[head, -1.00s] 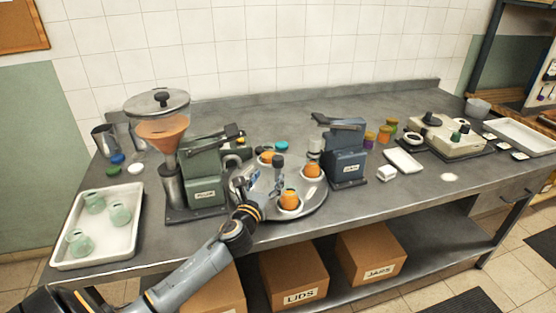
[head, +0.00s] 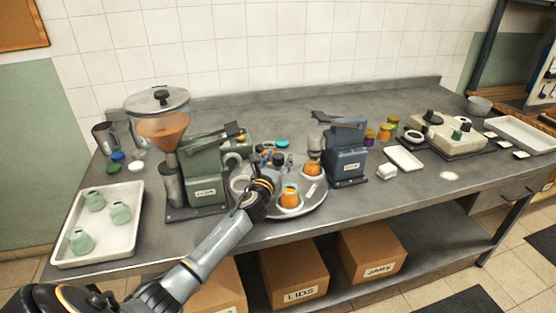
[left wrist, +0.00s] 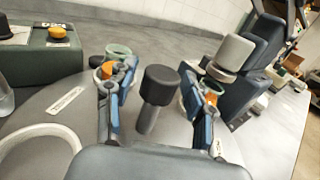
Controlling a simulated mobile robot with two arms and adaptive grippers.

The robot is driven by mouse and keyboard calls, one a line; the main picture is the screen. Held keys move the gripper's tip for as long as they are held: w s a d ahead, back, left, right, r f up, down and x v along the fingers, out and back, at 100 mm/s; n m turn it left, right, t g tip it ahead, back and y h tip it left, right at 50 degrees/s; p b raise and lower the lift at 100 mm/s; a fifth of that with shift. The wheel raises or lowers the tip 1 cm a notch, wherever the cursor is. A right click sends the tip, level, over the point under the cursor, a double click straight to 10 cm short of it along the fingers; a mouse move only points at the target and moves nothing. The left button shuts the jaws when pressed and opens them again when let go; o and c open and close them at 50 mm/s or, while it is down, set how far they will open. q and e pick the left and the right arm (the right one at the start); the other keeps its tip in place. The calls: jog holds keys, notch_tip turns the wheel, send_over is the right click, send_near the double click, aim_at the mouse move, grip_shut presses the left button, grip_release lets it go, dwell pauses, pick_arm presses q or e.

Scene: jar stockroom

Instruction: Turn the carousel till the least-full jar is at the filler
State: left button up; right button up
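The round grey carousel (head: 319,199) stands on the bench between the green filler (head: 203,168) and the blue press (head: 345,155). An orange-filled jar (head: 290,197) sits at its front, and another (head: 313,168) is at the press. In the left wrist view, orange also shows in jars behind the left finger (left wrist: 108,69) and right finger (left wrist: 211,97). Their fill levels cannot be read. A dark upright knob (left wrist: 160,86) rises from the carousel. My left gripper (head: 273,158) is open, its fingers on either side of the knob with gaps visible. My right gripper is out of view.
A white tray (head: 136,235) with pale green jars lies at left. Coloured lids (head: 117,157) lie behind it. Small jars (head: 385,133), a white dish (head: 404,158) and a beige device (head: 452,134) stand at right. The bench front edge is clear.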

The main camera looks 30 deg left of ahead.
pick_arm(q)
grip_shut()
pick_arm(e)
jog(key=shift+w+d, duration=0.1)
jog(key=shift+w, duration=0.2)
jog(key=shift+d, duration=0.1)
